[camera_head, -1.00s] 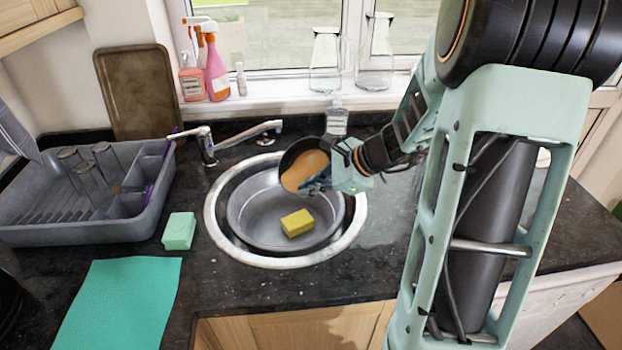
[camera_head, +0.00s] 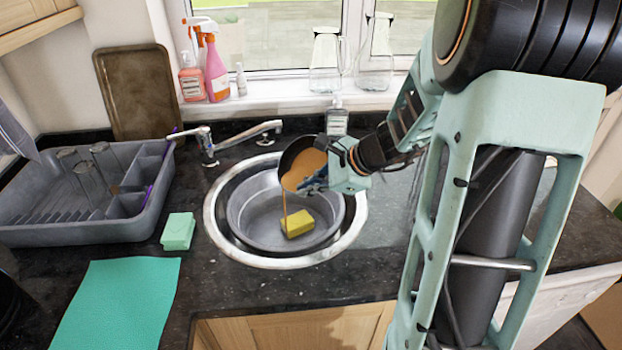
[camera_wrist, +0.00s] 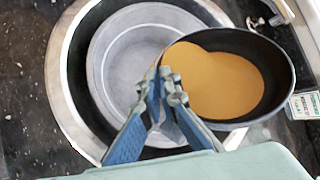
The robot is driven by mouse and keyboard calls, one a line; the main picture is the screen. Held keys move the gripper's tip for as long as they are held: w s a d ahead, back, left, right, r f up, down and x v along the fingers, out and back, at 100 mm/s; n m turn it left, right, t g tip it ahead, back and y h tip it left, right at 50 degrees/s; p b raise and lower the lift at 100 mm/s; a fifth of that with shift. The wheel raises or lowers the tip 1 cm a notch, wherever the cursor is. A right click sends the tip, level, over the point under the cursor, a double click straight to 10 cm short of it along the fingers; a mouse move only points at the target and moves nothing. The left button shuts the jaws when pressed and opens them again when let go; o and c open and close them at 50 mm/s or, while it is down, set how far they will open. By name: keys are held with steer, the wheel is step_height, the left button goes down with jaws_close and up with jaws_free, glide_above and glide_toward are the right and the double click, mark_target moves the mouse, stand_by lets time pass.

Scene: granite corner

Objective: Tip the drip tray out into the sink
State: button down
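The drip tray (camera_head: 288,157) is a dark round dish holding orange-brown liquid (camera_head: 306,168). It is tilted over the sink, and a thin stream of the liquid falls from its lower left edge. My gripper (camera_head: 318,180) is shut on the tray's near rim. In the wrist view, the blue fingertips of my gripper (camera_wrist: 163,92) meet at the rim of the tray (camera_wrist: 282,78), and liquid still covers much of its inside. The round sink (camera_head: 215,222) has a metal rim and holds a grey basin (camera_head: 246,218) with a yellow sponge (camera_head: 297,224) in it.
A tap (camera_head: 240,138) stands behind the sink at left. A grey dish rack (camera_head: 40,238) with glasses, a green sponge (camera_head: 178,231) and a green cloth (camera_head: 118,305) lie to the left. A soap bottle (camera_head: 337,118) stands behind the tray. Bottles and glass jugs line the windowsill.

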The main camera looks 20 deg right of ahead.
steer(key=shift+s+a+r+n+t+h+b, duration=0.1)
steer(key=shift+a+r+n+t+h+b, duration=0.15)
steer(key=shift+h+b, duration=0.4)
steer(key=shift+s+a+r+n+t+h+b, duration=0.15)
steer(key=shift+n+h+b, duration=0.2)
steer(key=shift+h+b, duration=0.25)
stand_by(2.1)
